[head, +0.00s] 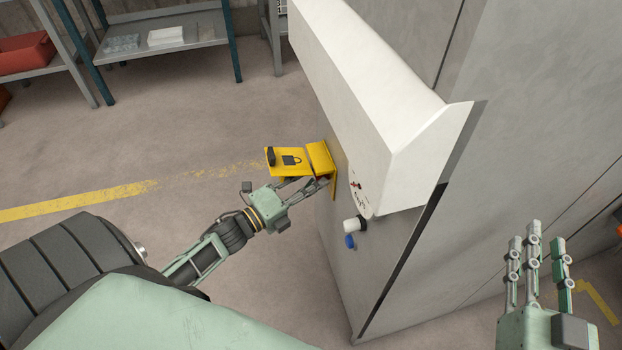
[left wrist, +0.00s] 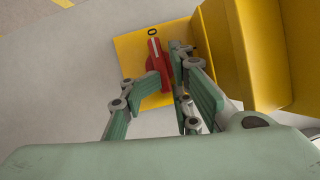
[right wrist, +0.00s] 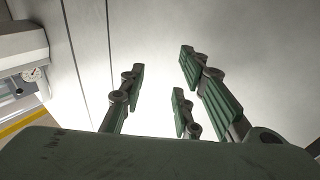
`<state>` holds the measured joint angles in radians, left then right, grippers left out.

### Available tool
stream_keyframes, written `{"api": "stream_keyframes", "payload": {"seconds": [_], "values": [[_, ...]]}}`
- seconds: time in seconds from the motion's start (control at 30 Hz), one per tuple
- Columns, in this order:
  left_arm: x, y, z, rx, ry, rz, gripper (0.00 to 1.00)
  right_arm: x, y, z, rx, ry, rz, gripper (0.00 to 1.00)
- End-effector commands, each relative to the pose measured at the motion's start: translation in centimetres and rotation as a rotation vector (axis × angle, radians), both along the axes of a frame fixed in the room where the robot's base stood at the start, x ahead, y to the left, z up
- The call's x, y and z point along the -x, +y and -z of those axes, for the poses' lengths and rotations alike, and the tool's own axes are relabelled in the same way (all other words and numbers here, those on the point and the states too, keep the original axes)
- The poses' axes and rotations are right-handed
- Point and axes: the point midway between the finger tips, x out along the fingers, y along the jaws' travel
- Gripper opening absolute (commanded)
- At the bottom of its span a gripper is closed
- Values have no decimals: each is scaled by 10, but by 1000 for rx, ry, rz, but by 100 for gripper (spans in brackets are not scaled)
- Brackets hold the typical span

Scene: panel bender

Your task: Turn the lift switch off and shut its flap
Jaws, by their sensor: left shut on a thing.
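The yellow flap (head: 290,161) with a padlock mark and a black handle stands open on the machine's side face. In the left wrist view the yellow flap and hood (left wrist: 262,45) rise at the right. The red switch (left wrist: 155,55) sits on a yellow plate (left wrist: 128,45), and its white line points up at a "0" mark. My left gripper (head: 328,181) is at the switch under the flap; in the left wrist view its fingers (left wrist: 166,78) are shut on the red switch. The switch is hidden in the head view. My right gripper (head: 538,240) is open and empty at the right.
A white knob (head: 352,225) and a blue knob (head: 350,242) sit below the switch on the grey machine (head: 345,275). A white sloped housing (head: 370,80) juts out above. Shelves (head: 180,45) stand at the back left. The floor to the left is clear.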

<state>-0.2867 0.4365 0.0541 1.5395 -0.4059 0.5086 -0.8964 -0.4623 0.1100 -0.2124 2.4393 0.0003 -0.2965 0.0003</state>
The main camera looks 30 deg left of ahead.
Motion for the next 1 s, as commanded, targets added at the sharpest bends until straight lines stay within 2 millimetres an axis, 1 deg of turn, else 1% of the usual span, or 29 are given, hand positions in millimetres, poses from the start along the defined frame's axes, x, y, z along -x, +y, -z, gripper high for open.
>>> {"api": "stream_keyframes", "payload": {"seconds": [0.03,0.1,0.2,0.3,0.4,0.53,0.7,1.0], "values": [[-1,-8,-10,17,-3,17,0,0,-3,13,22,85,6,30],[-1,-8,-10,37,13,17,0,3,-7,37,52,199,13,30],[-2,-8,-10,61,33,16,0,12,-14,68,89,350,24,30],[-2,-8,-10,82,49,16,0,24,-20,93,120,477,32,30],[-2,-8,-10,100,65,17,0,36,-26,113,145,583,39,30],[-2,-8,-9,117,78,17,0,50,-32,130,167,684,47,30],[-2,-8,-9,130,88,16,0,62,-37,142,184,757,51,30],[-2,-7,-9,135,91,15,0,66,-38,147,189,782,53,30]]}}
